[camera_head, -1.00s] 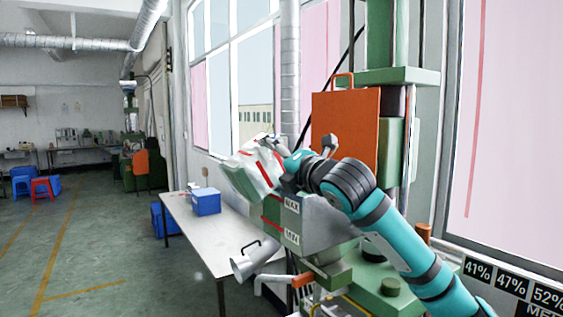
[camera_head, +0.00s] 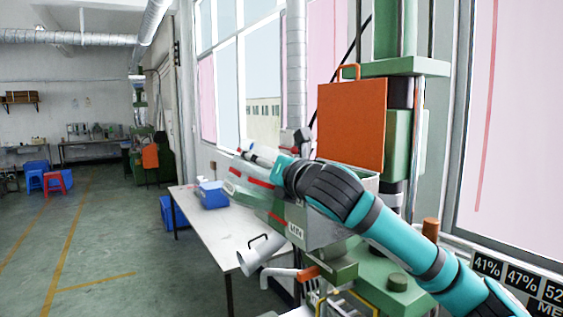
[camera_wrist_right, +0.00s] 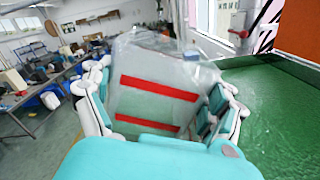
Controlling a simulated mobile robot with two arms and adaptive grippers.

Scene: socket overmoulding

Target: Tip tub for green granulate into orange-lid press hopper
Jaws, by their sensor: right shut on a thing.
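My right arm reaches over the press, and its gripper (camera_wrist_right: 160,100) is shut on a translucent tub (camera_wrist_right: 150,103) with two red stripes. The tub lies between the fingers in the right wrist view, with a green tint showing through its near end. In the head view the tub (camera_head: 240,184) is tipped well over at the grey hopper (camera_head: 318,228), left of the raised orange lid (camera_head: 350,125). The wrist and tub hide part of the hopper. A speckled green area (camera_wrist_right: 265,115) lies right of the tub; I cannot tell if it is granulate. My left gripper is out of view.
A white table (camera_head: 215,235) with a blue box (camera_head: 211,194) stands left of the press. The green press column (camera_head: 400,35) rises behind. Open floor lies at the left, with stools (camera_head: 54,182) farther back.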

